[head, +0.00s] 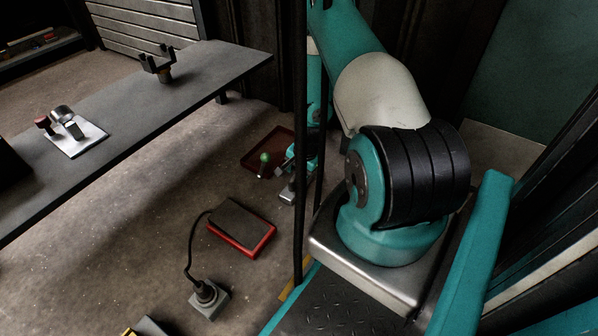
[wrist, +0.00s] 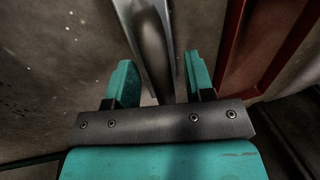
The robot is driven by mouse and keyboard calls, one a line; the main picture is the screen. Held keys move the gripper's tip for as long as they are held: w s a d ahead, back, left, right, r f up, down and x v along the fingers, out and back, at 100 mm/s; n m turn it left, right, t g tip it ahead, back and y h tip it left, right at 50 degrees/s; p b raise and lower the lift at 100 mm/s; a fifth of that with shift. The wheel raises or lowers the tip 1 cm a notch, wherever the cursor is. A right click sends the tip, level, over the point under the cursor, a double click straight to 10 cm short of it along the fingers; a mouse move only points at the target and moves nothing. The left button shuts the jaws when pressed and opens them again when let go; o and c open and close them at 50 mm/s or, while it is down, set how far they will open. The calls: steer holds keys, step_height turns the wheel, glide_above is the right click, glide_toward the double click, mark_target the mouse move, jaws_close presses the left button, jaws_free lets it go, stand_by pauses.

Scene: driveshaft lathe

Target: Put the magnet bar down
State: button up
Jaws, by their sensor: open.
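My gripper (wrist: 161,78) is open in the wrist view, its two teal fingers apart. A shiny grey metal bar (wrist: 147,35), which looks like the magnet bar, runs from the top edge down between the fingers. A gap shows on its left; on its right it is close to the finger, and I cannot tell if they touch. In the head view my gripper (head: 287,190) is low near the floor, partly hidden by a dark post.
A dark red tray (head: 252,163) lies on the floor by my gripper; its rim (wrist: 233,45) is right of the fingers. A red box with a dark top (head: 240,226) and a corded grey block (head: 209,302) are nearer. A grey bench (head: 130,112) stands left.

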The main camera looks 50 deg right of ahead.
step_height(320, 180, up, 11)
steer(key=s+p, duration=0.2)
steer(key=p, duration=0.5)
steer(key=shift+s+r, duration=0.15)
steer(key=shift+d, duration=0.1)
